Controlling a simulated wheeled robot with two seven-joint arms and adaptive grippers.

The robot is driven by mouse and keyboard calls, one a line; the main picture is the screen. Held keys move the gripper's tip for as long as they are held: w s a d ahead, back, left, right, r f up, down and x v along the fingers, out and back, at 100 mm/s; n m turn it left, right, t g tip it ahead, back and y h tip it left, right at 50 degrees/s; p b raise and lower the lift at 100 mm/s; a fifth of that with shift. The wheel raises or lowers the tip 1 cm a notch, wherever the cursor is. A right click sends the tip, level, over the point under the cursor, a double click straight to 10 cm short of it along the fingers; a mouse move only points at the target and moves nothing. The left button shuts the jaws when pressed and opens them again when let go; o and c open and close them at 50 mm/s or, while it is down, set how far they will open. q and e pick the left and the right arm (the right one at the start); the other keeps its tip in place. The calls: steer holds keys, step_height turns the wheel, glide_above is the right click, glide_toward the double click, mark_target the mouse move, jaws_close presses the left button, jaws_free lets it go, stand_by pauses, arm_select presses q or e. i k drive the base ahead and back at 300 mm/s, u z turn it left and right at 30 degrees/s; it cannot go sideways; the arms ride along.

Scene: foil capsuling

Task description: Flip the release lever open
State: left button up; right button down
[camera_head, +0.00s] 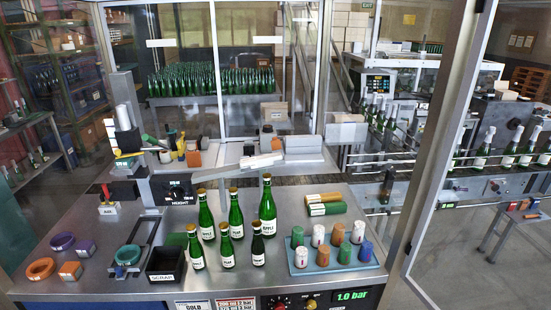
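No part labelled as a release lever can be made out. A small red-handled lever (106,191) stands upright on a white block marked "AIR" at the table's left. A black unit with a round knob (179,190), labelled "HEIGHT", stands to its right. A dark rail (146,232) runs from that unit toward the front, with a green-and-dark ring holder (128,255) near its front end. A pale grey bar (236,167) extends to the right above the knob unit. Neither of my grippers is in view.
Several green bottles (237,215) stand mid-table. A blue tray (334,266) holds coloured capsules at the right. A black scrap bin (165,264) sits in front. Rings and blocks (41,268) lie at the left. A glass door frame (437,130) stands at the right.

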mark_target(276, 143)
steer(key=z, duration=0.05)
steer(key=k, duration=0.65)
steer(key=u, duration=0.8)
steer(key=i, duration=1.5)
steer(key=z, duration=0.55)
